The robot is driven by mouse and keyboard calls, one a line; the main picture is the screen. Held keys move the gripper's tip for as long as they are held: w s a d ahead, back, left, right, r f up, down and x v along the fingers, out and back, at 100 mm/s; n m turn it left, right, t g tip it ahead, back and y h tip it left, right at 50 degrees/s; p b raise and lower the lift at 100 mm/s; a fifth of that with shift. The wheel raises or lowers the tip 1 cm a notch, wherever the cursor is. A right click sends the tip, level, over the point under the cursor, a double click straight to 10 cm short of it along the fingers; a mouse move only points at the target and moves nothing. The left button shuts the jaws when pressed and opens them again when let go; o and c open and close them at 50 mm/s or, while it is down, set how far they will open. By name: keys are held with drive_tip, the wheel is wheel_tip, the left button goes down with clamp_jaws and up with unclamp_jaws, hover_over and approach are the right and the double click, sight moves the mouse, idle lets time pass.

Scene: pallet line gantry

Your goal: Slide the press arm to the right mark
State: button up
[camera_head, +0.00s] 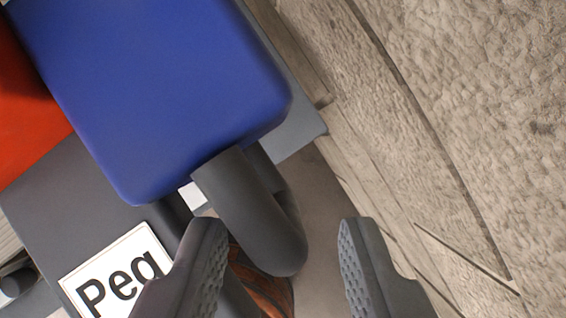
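A large blue block (160,85) fills the upper left. A dark grey bent handle (250,215) sticks out from its lower right side; the two look like the press arm, though I cannot tell for sure. My gripper (281,235) is open at the bottom, its two ridged fingers apart. The rounded end of the handle shows between the fingertips, nearer the left finger. I cannot tell whether the left finger touches it. I see no right mark in this view.
A dark grey surface bears a white label reading "Peg" (115,275) at the lower left. A red block (25,110) lies at the left edge. An orange-brown thing (268,290) shows below the handle, partly hidden. Rough beige stone (470,110) fills the right side.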

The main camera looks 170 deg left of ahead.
drive_tip(key=shift+x, duration=1.25)
drive_tip(key=shift+a, duration=0.1)
clamp_jaws()
drive_tip(key=shift+s+a, duration=0.4)
drive_tip(key=shift+a, duration=0.7)
drive_tip(key=shift+s+a, duration=0.4)
drive_tip(key=shift+a, duration=0.65)
drive_tip(key=shift+s+a, duration=0.4)
drive_tip(key=shift+a, duration=0.7)
unclamp_jaws()
drive_tip(key=shift+d, duration=0.1)
drive_tip(key=shift+r, duration=0.1)
